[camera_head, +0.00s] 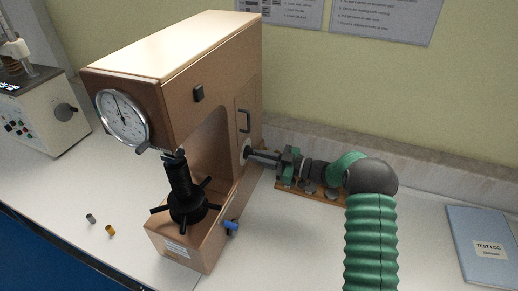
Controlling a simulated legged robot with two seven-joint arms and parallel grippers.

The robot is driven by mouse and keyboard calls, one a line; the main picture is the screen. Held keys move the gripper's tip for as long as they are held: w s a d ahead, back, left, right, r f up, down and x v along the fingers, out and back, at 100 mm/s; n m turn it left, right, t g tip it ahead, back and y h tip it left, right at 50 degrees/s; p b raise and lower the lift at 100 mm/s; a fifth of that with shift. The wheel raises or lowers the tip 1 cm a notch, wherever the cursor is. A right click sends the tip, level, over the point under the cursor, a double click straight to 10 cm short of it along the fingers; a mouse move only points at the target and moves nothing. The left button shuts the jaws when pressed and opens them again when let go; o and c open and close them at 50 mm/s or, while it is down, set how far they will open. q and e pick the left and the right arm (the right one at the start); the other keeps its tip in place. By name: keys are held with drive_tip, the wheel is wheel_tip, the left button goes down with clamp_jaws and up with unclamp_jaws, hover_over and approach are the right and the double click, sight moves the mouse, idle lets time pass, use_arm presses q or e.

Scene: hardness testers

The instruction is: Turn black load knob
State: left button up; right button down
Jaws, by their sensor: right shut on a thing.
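A tan hardness tester (185,60) stands on the white bench, with a round dial gauge (122,117) on its front and a black spoked handwheel (188,207) below. On its right side, a pale round plate (247,149) marks where the black load knob sits. My right gripper (263,156) reaches in from the right and is shut on the knob at this plate; its fingers hide most of the knob. My left gripper is not in view.
A wooden tray (333,196) with several metal pieces lies under my right arm. A blue test log (482,240) lies at the far right. A grey and a brass-coloured small cylinder (110,230) stand front left. Another instrument (40,112) stands at left.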

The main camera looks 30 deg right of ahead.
drive_tip(key=m+p, duration=0.3)
drive_tip(key=m, duration=0.1)
drive_tip(key=r+m+p, duration=0.1)
drive_tip(key=m+p, duration=0.2)
drive_tip(key=m, duration=0.2)
drive_tip(key=shift+a+r, duration=0.1)
drive_tip(key=shift+r, duration=0.05)
drive_tip(key=shift+m+p, duration=0.85)
drive_tip(key=shift+m, duration=0.65)
drive_tip(key=shift+f, duration=0.2)
drive_tip(key=c, duration=1.5)
unclamp_jaws()
drive_tip(key=shift+f, duration=0.15)
drive_tip(key=shift+o, duration=0.2)
drive_tip(key=shift+f, duration=0.1)
